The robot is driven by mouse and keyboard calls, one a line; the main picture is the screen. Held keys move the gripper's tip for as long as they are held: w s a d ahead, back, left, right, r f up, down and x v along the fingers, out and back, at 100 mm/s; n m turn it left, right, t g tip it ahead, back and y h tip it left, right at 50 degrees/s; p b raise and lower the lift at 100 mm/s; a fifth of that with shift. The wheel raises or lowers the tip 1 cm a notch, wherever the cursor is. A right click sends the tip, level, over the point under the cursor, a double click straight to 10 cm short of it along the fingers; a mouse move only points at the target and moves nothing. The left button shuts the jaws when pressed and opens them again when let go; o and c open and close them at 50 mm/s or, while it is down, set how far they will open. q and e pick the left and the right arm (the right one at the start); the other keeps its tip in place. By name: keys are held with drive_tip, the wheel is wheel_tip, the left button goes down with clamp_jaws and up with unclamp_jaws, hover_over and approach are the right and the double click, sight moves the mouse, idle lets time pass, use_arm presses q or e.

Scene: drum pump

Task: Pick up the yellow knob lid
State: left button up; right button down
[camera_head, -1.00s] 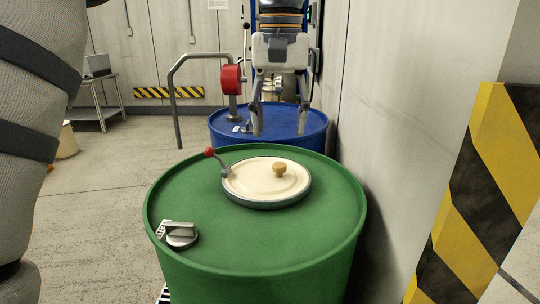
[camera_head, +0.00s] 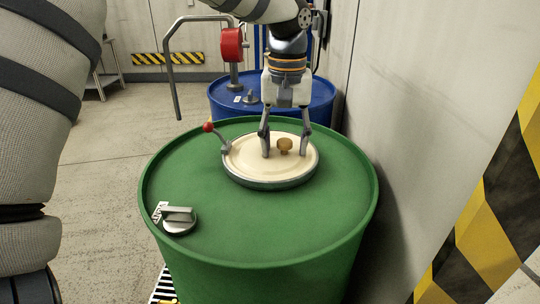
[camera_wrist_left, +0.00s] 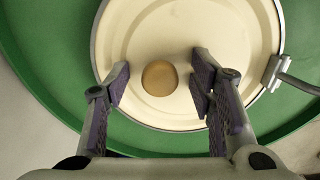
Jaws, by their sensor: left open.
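The yellow knob lid is a round cream disc (camera_head: 245,160) with a tan-yellow knob (camera_head: 285,145), set in the top of the green drum (camera_head: 210,240). In the left wrist view the lid (camera_wrist_left: 190,30) fills the middle, with the round knob (camera_wrist_left: 159,77) seen from above. My left gripper (camera_head: 285,155) points down over the lid, its fingers open on either side of the knob. In the left wrist view the open gripper (camera_wrist_left: 161,84) shows a gap between each finger and the knob. My right gripper is not in view.
A red-tipped lever (camera_head: 209,128) stands at the lid's left edge. A grey metal cap (camera_head: 178,221) sits at the drum's front left. A blue drum (camera_head: 225,97) with a red-fitted pump (camera_head: 232,44) stands behind. The wall and striped post (camera_head: 490,200) bound the right side.

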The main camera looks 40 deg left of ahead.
use_arm(q)
clamp_jaws()
